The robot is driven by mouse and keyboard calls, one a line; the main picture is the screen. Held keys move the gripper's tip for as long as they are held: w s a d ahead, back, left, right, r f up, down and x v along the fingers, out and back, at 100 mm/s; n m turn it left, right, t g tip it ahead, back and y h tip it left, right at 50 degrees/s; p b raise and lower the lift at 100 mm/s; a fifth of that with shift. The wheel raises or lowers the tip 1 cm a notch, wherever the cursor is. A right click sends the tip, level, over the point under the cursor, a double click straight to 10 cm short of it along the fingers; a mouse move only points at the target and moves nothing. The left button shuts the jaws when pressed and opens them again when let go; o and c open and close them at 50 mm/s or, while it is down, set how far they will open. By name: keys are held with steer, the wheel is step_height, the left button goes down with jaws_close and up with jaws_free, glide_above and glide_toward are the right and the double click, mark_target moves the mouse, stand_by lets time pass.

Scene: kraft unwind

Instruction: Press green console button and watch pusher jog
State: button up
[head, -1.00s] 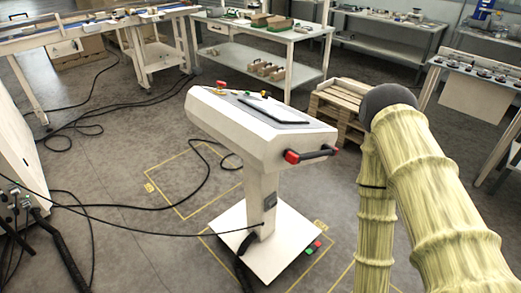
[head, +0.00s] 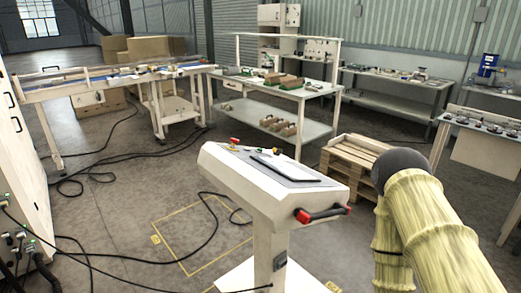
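The white console (head: 245,180) stands on a post in the middle of the head view. Its sloped top carries a dark flat panel (head: 285,167), a red knob or button (head: 234,141) at the far left corner, and small green and yellow parts (head: 262,151) along the back edge. I cannot tell which of these is the green button. A black handle with red ends (head: 323,214) sits on the console's right side. My arm, in a yellowish sleeve, shows at the right, apart from the console. My gripper is out of view. No pusher can be made out clearly.
A long conveyor-like bench (head: 110,85) runs at the back left. A white workbench (head: 290,92) with small boxes stands behind the console, and wooden pallets (head: 350,158) lie right of it. Black cables (head: 175,195) cross the floor at left. A white cabinet (head: 22,165) stands at the left edge.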

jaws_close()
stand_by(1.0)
